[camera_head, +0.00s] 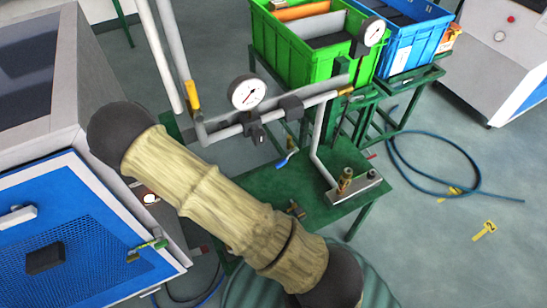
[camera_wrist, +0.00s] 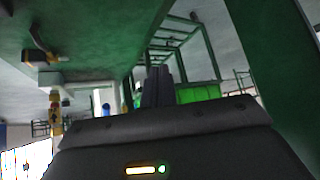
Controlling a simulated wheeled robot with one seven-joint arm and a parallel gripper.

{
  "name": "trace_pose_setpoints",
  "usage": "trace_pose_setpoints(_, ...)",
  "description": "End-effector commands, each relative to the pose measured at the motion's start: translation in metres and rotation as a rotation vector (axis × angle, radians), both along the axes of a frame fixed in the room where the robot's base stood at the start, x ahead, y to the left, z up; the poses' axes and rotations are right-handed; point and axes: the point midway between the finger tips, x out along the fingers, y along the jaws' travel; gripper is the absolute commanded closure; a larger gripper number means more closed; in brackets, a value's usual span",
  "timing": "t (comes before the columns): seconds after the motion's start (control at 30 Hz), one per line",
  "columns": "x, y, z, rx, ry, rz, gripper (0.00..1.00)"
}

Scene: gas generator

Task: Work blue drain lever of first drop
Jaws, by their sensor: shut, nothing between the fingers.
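A small blue lever (camera_head: 283,163) shows in the head view, below the grey pipe (camera_head: 232,131) and the left pressure gauge (camera_head: 247,93), over the green bench (camera_head: 335,205). In the wrist view my gripper (camera_wrist: 160,84) is shut, its dark fingers together with nothing between them. It is under or beside green framework. A small blue spot (camera_wrist: 106,108) shows left of the fingers, apart from them; I cannot tell if it is the lever. In the head view my tan-sleeved arm crosses the middle and my gripper is hidden.
A yellow-handled valve (camera_head: 193,96) is on the pipe at left. A second gauge (camera_head: 372,32) stands by the green crate (camera_head: 300,45) and blue crate (camera_head: 415,35). A blue-doored machine (camera_head: 75,235) is at left. A blue hose (camera_head: 440,190) lies on the floor at right.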

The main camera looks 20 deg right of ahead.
Motion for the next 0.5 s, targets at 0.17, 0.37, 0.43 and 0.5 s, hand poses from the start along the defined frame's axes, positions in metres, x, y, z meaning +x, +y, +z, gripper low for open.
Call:
trace_pose_setpoints(0.17,-0.023,-0.039,0.053,-0.14,-0.159,-0.286,1.0)
trace_pose_setpoints(0.37,-0.064,-0.069,0.095,-0.316,-0.268,-0.548,1.0)
trace_pose_setpoints(0.43,-0.073,-0.074,0.101,-0.35,-0.282,-0.595,1.0)
trace_pose_setpoints(0.5,-0.077,-0.076,0.103,-0.367,-0.289,-0.615,1.0)
